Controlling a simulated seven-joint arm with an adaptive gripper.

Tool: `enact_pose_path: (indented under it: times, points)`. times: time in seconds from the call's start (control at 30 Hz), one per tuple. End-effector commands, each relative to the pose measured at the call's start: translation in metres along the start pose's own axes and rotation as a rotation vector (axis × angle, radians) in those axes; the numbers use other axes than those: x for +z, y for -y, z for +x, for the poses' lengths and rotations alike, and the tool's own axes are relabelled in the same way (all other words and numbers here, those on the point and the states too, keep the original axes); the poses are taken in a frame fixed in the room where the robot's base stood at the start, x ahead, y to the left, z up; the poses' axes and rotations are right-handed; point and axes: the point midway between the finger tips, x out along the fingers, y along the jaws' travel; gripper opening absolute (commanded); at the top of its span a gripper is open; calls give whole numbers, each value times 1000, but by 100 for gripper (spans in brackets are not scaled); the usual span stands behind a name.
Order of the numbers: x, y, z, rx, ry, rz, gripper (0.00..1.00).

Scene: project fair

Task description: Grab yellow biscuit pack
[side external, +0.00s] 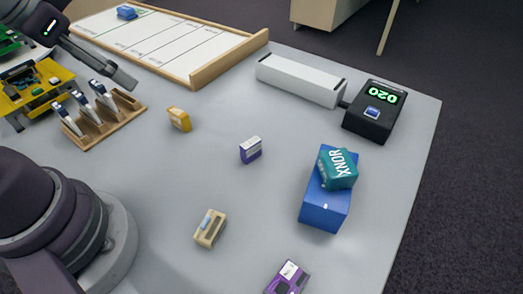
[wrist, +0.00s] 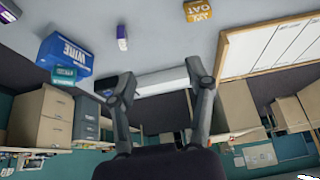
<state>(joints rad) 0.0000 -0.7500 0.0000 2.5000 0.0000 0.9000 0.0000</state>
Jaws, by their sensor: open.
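The small yellow biscuit pack (side external: 179,119) stands on the grey table in the side external view, right of the wooden rack. In the wrist view the yellow pack (wrist: 199,11), lettered OAT, is at the top edge, partly cut off. My gripper (side external: 118,72) comes in from the upper left of the side external view, above the table and apart from the pack. In the wrist view both fingers of my gripper (wrist: 163,84) are spread with nothing between them. The picture there is upside down.
A wooden rack (side external: 98,122) with several upright items stands left of the pack. A purple-and-white pack (side external: 250,150), a beige pack (side external: 210,229) and a teal box (side external: 338,168) on a blue box (side external: 325,208) are around. A wood-framed whiteboard (side external: 150,42) lies behind. Table between packs is clear.

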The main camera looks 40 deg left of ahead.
Motion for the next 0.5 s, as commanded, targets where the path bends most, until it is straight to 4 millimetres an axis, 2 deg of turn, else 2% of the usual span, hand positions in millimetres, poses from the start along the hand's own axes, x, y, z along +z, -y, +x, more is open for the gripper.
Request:
enact_pose_path:
  times: [0.13,0.27,0.37,0.5]
  points:
    - [-8,4,2,-15,30,-82,53]
    - [-35,18,16,-73,126,-375,53]
    - [-55,33,39,-137,206,-662,53]
    - [-71,58,86,-242,307,-1066,53]
